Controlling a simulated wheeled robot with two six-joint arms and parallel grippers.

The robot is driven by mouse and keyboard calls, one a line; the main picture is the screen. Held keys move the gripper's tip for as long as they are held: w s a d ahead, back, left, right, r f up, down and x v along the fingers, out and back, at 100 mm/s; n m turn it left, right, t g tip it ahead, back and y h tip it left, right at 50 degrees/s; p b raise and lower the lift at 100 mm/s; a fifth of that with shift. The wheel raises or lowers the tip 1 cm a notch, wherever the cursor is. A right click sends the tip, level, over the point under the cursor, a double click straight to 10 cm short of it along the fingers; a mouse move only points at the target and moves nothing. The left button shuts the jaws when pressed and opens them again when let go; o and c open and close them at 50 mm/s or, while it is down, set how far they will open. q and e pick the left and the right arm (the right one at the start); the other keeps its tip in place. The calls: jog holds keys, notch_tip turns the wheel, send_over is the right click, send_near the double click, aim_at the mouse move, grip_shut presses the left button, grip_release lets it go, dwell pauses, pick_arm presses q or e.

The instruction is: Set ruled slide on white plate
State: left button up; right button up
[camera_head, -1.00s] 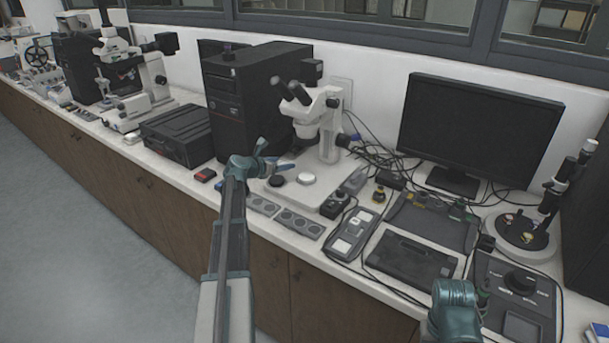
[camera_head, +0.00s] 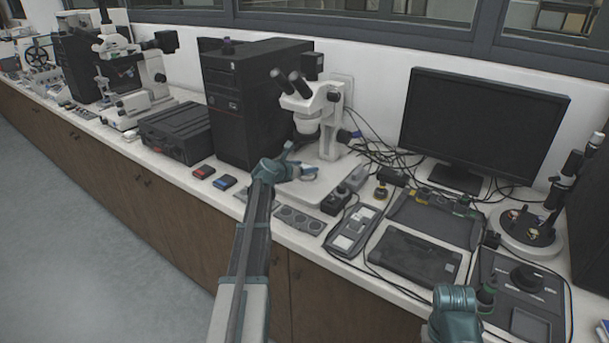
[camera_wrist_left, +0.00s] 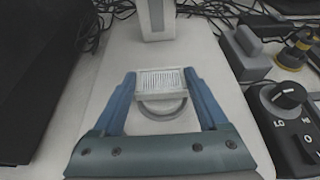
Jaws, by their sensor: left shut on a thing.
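My left gripper (camera_head: 301,159) is over the base of the stereo microscope (camera_head: 316,112). In the left wrist view its two blue fingers (camera_wrist_left: 162,90) are shut on the ruled slide (camera_wrist_left: 162,82), a small pale rectangle with fine lines. The white plate (camera_wrist_left: 163,111), a round disc with a grey rim, shows partly under the slide on the microscope base. The slide covers its far part, and I cannot tell whether they touch.
The microscope column (camera_wrist_left: 156,18) stands just beyond the slide. A control box with a knob (camera_wrist_left: 288,100) is close on the right. A black computer tower (camera_head: 250,100) stands to the left. Loose cables (camera_head: 385,158) and a monitor (camera_head: 480,122) are to the right.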

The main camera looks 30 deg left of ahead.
pick_arm(q)
jog(key=shift+f, duration=0.5)
jog(key=shift+r, duration=0.15)
pick_arm(e)
jog(key=shift+f, duration=0.35)
pick_arm(q)
jog(key=o, duration=1.2)
jog(key=shift+o, duration=0.2)
pick_arm(e)
jog(key=shift+f, duration=0.15)
